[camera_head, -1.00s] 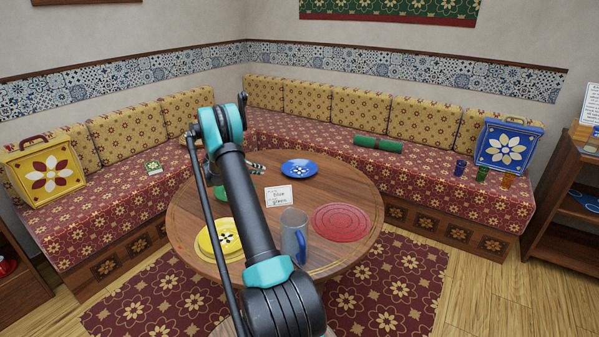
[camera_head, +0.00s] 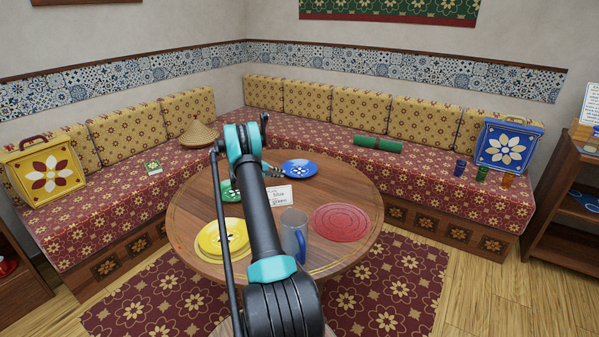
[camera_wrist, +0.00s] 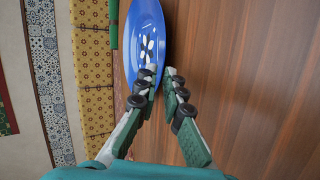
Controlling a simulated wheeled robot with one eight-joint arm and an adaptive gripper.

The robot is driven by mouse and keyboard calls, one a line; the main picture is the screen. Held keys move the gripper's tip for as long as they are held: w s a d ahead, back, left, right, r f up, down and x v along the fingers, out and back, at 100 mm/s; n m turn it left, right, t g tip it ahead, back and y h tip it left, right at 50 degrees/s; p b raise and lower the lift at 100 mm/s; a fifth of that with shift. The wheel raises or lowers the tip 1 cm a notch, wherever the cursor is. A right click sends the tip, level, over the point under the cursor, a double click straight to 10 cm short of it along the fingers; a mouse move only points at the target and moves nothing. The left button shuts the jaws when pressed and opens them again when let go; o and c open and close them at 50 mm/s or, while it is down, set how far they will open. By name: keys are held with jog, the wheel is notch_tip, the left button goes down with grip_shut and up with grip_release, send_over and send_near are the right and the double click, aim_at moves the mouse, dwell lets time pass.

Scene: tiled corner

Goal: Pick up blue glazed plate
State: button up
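The blue glazed plate (camera_head: 303,168) with white petal marks lies at the far side of the round wooden table (camera_head: 335,192). In the wrist view the plate (camera_wrist: 147,35) fills the top middle. My gripper (camera_wrist: 161,70) is at the plate's near end, with a narrow gap between its fingertips. The left finger overlaps the plate in the picture, and the right finger is over bare wood beside the rim. I cannot tell whether either finger touches the plate. In the head view my gripper (camera_head: 278,172) is just left of the plate, partly hidden by my arm.
A white card (camera_head: 279,195), a glass mug with blue handle (camera_head: 294,232), a red round mat (camera_head: 347,222), a yellow plate (camera_head: 232,236) and a partly hidden green plate (camera_head: 228,192) share the table. A cushioned bench (camera_head: 330,140) runs behind.

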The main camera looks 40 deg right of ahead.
aim_at(285, 179)
jog(key=x, duration=0.4)
jog(key=shift+w+d+f, duration=0.1)
grip_shut()
